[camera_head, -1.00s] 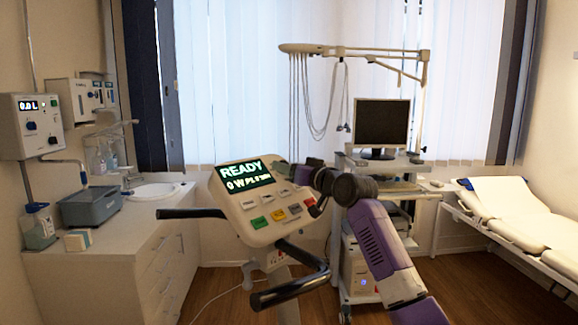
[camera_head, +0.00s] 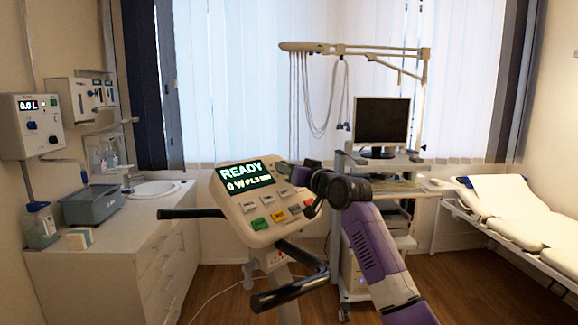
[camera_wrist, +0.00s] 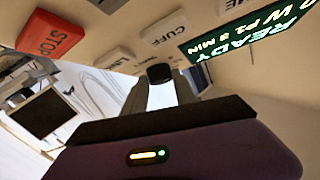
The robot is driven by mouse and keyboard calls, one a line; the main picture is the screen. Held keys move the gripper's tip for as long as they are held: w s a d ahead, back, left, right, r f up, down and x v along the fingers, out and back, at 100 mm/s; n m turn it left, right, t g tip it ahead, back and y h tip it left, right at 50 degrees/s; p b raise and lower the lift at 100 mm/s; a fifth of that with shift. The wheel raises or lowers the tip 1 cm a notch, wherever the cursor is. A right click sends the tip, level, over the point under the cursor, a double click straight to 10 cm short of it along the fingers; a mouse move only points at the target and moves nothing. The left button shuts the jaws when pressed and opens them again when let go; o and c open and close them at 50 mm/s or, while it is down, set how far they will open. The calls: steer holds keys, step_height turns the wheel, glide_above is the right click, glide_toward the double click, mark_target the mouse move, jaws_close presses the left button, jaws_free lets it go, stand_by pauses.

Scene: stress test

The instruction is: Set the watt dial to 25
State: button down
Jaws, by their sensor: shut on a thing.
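The exercise bike console (camera_head: 243,212) stands in the middle of the head view. Its screen (camera_head: 244,175) reads READY and 0 W; the screen also shows upside down in the wrist view (camera_wrist: 245,32). My gripper (camera_wrist: 160,88) is at the console's far right side, its fingertips hidden in the head view. In the wrist view its fingers are shut on a small dark round knob (camera_wrist: 158,73), which appears to be the watt dial. No scale or pointer on the knob is readable. The red STOP key (camera_wrist: 50,36) is left of the fingers.
Several labelled keys (camera_head: 264,211) cover the console face. Black handlebars (camera_head: 292,289) stick out toward me. A cart with a monitor (camera_head: 381,122) stands behind my arm, a counter with a sink (camera_head: 158,189) at left and a couch (camera_head: 510,215) at right.

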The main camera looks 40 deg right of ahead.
steer(key=shift+a+r+m+g+h+p, duration=0.3)
steer(key=shift+m+h+p, duration=0.5)
steer(key=shift+p, duration=0.25)
steer(key=shift+w+a+f+m+g+h+p, duration=0.1)
steer(key=shift+a+m+g+h+p, duration=0.15)
steer(key=shift+m+h+p, duration=0.6)
steer(key=m+g+h, duration=0.1)
steer(key=m+h, duration=0.1)
steer(key=m, duration=0.1)
steer(key=shift+g, duration=0.35)
steer(key=shift+w+m+g+h, duration=0.1)
steer(key=shift+m+g+h, duration=0.8)
steer(key=shift+m, duration=0.55)
steer(key=c, duration=1)
jaws_free()
steer(key=shift+a+b, duration=0.1)
steer(key=shift+b, duration=0.25)
